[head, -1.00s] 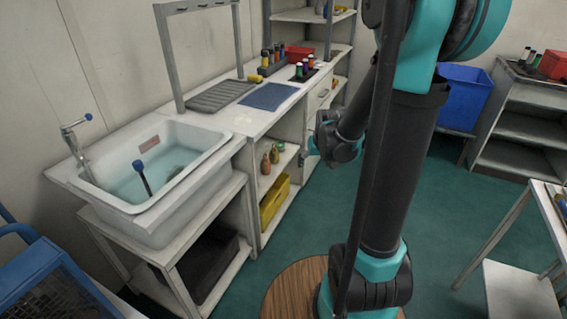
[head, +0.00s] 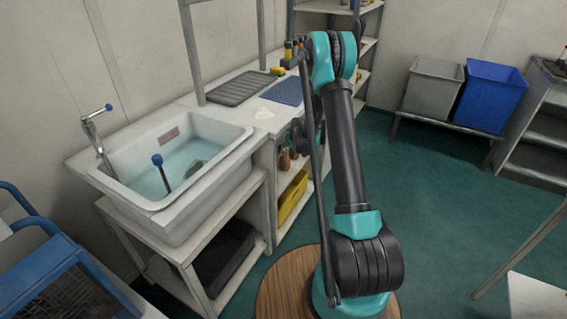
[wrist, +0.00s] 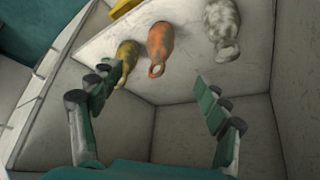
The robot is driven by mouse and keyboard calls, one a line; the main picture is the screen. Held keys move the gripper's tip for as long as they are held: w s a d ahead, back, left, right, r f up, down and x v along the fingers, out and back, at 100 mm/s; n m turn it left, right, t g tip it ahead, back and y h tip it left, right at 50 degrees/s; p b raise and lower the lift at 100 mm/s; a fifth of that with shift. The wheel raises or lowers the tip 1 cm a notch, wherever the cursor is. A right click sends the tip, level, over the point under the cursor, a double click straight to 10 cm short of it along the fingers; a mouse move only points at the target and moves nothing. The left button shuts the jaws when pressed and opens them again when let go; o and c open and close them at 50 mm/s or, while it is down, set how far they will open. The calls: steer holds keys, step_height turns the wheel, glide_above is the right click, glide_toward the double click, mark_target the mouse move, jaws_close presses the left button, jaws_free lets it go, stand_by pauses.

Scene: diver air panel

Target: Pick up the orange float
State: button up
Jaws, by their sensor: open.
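In the wrist view the orange float (wrist: 160,45) lies on a pale shelf between a yellow float (wrist: 127,58) and a mottled grey-white float (wrist: 222,26). My gripper (wrist: 155,85) is open, its two fingers wide apart with nothing between them. The orange float lies beyond the fingertips, roughly in line with the gap. The left finger overlaps the yellow float in the picture; I cannot tell whether they touch. In the head view a small brownish-orange float (head: 285,160) shows on the shelf under the counter, and my arm hides most of the gripper.
The white sink (head: 240,137) holds water and a blue-topped rod (head: 158,165). A yellow bin (head: 292,198) is on the lower shelf. A grey bin (head: 432,86) and a blue bin (head: 490,97) stand on a rack at the back.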

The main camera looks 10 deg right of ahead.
mark_target(286, 158)
steer(key=x, duration=1.1)
steer(key=shift+w+f, duration=0.25)
steer(key=shift+w, duration=0.1)
steer(key=shift+x, duration=3.05)
steer(key=shift+s+a+f, duration=0.1)
steer(key=shift+s, duration=0.1)
steer(key=c, duration=1.3)
